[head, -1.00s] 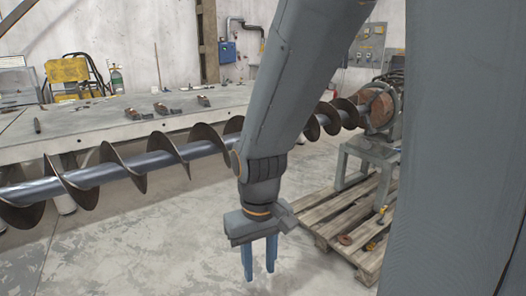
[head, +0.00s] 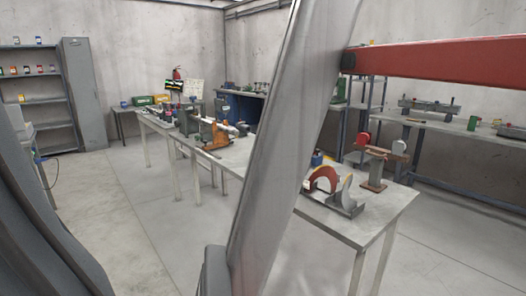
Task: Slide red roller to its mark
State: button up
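No red roller can be made out for certain in the head view. A curved red-brown piece (head: 322,179) stands on the near end of a long workbench (head: 375,212), with a pale curved piece (head: 344,192) beside it. A small round red part (head: 362,139) shows on the stand behind them. My gripper is out of view, so its state is hidden. The long auger is also out of view. A grey arm link crosses the middle of the picture and hides part of the workbench.
A thick red beam (head: 440,62) crosses the upper right. Grey shelves (head: 40,75) and a tall locker (head: 84,92) stand at the back left. Benches with equipment line the back and right walls. The concrete floor (head: 130,215) left of the workbench is clear.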

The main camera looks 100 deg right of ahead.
aim_at(364, 138)
jog(key=z, duration=3.55)
jog(key=i, duration=1.65)
jog(key=k, duration=1.65)
jog(key=z, duration=1.85)
jog(key=i, duration=1.05)
